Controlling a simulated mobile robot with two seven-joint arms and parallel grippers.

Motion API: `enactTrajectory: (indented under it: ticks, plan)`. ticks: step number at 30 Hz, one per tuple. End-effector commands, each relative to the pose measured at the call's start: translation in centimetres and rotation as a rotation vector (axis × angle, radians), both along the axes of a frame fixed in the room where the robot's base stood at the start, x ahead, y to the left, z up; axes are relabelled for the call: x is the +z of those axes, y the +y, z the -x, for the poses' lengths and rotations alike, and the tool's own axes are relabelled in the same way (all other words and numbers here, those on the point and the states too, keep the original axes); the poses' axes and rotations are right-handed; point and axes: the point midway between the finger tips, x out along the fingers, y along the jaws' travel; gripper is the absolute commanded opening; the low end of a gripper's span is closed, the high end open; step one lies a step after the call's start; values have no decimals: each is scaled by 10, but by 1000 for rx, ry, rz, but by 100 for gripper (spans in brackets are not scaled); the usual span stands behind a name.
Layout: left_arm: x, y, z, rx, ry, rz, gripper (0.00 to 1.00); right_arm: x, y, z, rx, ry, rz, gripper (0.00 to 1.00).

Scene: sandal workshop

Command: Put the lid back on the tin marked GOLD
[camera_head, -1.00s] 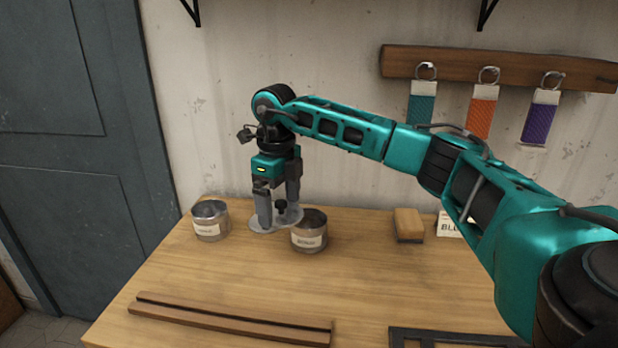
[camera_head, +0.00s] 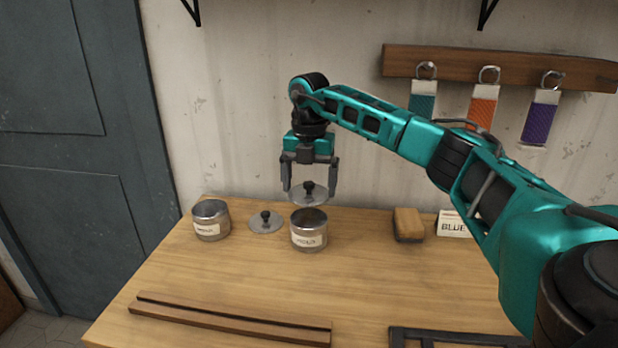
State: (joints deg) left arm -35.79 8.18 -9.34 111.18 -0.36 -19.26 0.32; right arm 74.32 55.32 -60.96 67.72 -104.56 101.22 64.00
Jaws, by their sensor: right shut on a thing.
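My right gripper (camera_head: 309,192) is shut on a round grey metal lid (camera_head: 309,199) with a dark knob, its fingers at opposite sides of the rim. The lid is above and slightly behind the right tin (camera_head: 309,240), which is open with a dark inside. A second tin (camera_head: 211,228) stands at the left; its top looks grey, and I cannot tell what is in it. Both tins have pale labels too small to read surely, so I cannot tell which is GOLD. A second lid (camera_head: 265,227) with a dark knob lies on the table between the tins. My left gripper is not in view.
The wooden table (camera_head: 370,280) is clear in the middle. A wooden strip (camera_head: 230,321) and a dark frame (camera_head: 450,338) lie at the front. Sandal straps hang from a wall rail (camera_head: 455,66).

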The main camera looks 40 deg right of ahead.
Motion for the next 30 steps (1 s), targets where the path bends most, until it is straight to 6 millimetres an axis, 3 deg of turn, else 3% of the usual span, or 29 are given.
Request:
enactTrajectory:
  ticks: [15,30]
  plan:
    - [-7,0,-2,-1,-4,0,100,-48,0,0,3,1,-1,64]
    - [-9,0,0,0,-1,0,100,-54,1,0,4,-1,-1,64]
